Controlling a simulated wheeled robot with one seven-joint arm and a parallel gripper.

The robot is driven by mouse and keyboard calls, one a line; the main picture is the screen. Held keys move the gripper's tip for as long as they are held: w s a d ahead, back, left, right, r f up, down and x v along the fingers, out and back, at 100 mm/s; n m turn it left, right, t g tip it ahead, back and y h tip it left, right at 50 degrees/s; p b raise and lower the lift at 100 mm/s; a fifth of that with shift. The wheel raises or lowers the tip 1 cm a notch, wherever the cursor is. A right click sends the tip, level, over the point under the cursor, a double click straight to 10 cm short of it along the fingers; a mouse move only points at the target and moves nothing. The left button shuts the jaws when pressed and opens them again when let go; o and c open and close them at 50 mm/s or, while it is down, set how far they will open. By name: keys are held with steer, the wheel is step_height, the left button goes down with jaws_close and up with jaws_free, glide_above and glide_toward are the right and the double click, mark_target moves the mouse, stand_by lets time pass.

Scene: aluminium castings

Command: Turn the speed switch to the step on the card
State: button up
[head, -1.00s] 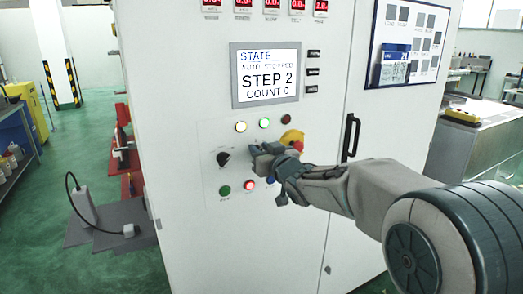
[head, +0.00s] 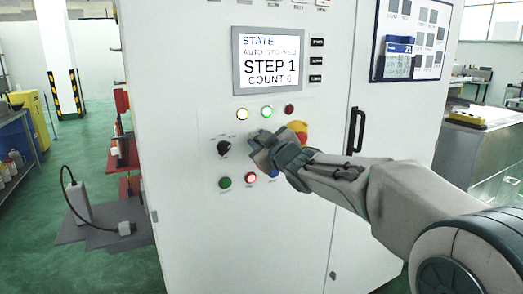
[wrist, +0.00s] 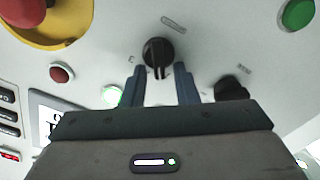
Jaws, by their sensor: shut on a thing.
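The speed switch, a round black knob (wrist: 158,50) on the white cabinet front, shows between the two fingers of my gripper (wrist: 161,82) in the wrist view. The gripper is shut on it. In the head view my gripper (head: 257,146) is at the panel and hides this knob. The screen (head: 268,60) above reads STATE, STEP 1 and COUNT 0. A blue and white card (head: 397,58) hangs on the board to the right; its print is too small to read surely.
A second black knob (head: 224,148) sits left of my gripper. A green button (head: 224,183) and a lit red button (head: 250,178) lie below. A yellow-backed red emergency stop (wrist: 40,18) is close by. A black door handle (head: 356,130) is to the right.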

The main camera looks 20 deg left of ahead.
steer(key=shift+s+a+f+n+b, duration=0.1)
steer(key=shift+f+n+b, duration=0.1)
steer(key=shift+n+b, duration=0.8)
steer(key=shift+n, duration=0.3)
steer(key=o, duration=0.6)
steer(key=shift+s, duration=0.1)
steer(key=v, duration=1.3)
steer(key=shift+s+d+r, duration=0.1)
steer(key=shift+s+d, duration=0.1)
steer(key=shift+d, duration=0.1)
